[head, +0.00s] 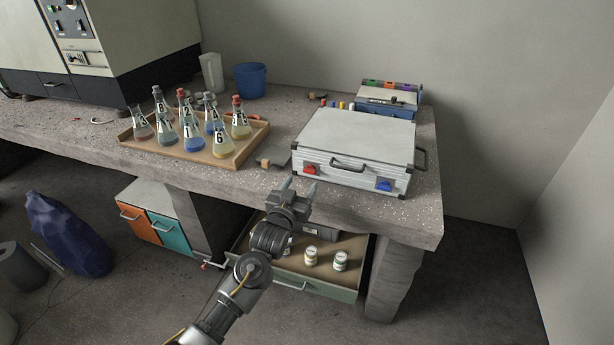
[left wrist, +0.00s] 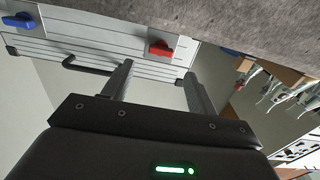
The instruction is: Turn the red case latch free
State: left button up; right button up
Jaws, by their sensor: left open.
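The silver case (head: 355,140) lies shut near the bench's front edge in the head view. Its red latch (head: 310,169) is at the left of the front face, and a blue latch (head: 384,185) is at the right. The dark handle (head: 347,165) sits between them. My left gripper (head: 298,187) is open and empty, in front of the bench edge, below and a little left of the red latch, apart from it. In the left wrist view the red latch (left wrist: 160,48) shows beyond the open fingers (left wrist: 157,90). My right gripper is in neither view.
A wooden tray (head: 240,160) with several numbered flasks stands left of the case. A flat grey scraper-like tool (head: 275,157) lies between them. Below the bench, an open drawer (head: 330,285) holds small jars. A blue toolbox (head: 388,98) stands behind the case.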

aim_at(310, 168)
pick_arm(q)
jog(key=x, duration=0.4)
jog(key=shift+w+d+b, duration=0.1)
jog(key=shift+w+b, duration=0.15)
jog(key=shift+b, duration=0.05)
jog(key=shift+x, duration=0.75)
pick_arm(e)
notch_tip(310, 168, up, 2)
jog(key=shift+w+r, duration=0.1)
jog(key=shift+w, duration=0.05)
